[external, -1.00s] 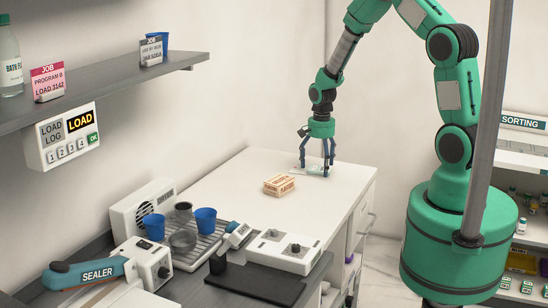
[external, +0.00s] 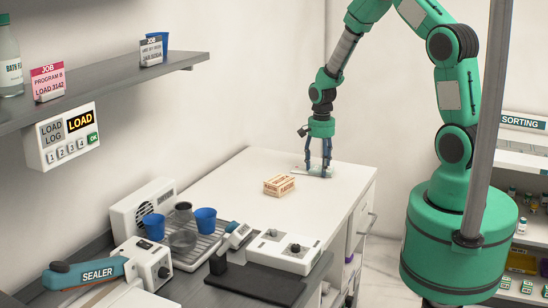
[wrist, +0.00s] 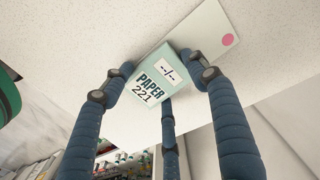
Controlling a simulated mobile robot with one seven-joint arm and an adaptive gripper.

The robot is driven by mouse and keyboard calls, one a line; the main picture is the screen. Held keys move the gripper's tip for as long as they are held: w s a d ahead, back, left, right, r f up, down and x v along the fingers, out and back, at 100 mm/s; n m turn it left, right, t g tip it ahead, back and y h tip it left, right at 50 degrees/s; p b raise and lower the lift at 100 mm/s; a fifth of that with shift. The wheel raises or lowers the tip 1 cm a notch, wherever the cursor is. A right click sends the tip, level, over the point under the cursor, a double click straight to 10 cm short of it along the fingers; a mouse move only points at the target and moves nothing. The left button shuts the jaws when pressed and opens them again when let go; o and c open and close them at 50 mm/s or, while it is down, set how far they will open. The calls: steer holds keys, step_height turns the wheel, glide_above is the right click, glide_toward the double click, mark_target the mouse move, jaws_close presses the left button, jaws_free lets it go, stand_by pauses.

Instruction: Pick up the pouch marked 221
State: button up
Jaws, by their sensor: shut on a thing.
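The pouch marked 221 (wrist: 150,86) shows in the wrist view as a pale green piece with the words "PAPER 221" and a white label. A flat pale part with a pink dot (wrist: 213,37) extends beyond it; I cannot tell whether it is the same piece. My gripper (wrist: 160,68) is shut on the pouch, with a finger on either side and a third finger below. In the external view my gripper (external: 319,172) is low over the far end of the white table, where the pouch is small and partly hidden by the fingers.
A small tan box (external: 279,186) lies on the white table (external: 225,193) left of my gripper. A sealer (external: 97,273), a rack with cups (external: 205,220) and a white device (external: 283,252) stand nearer the camera. The table around the box is clear.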

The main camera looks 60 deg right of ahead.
mark_target(320, 168)
steer(key=shift+r, duration=0.6)
step_height(320, 168, up, 2)
steer(key=shift+r, duration=0.2)
steer(key=s+a, duration=0.2)
steer(key=s, duration=0.2)
steer(key=s+a, duration=0.2)
steer(key=s, duration=0.3)
steer(key=s+a+r+p, duration=0.1)
steer(key=s+a, duration=0.2)
steer(key=s, duration=0.2)
steer(key=shift+s+r, duration=0.1)
steer(key=shift+s, duration=0.1)
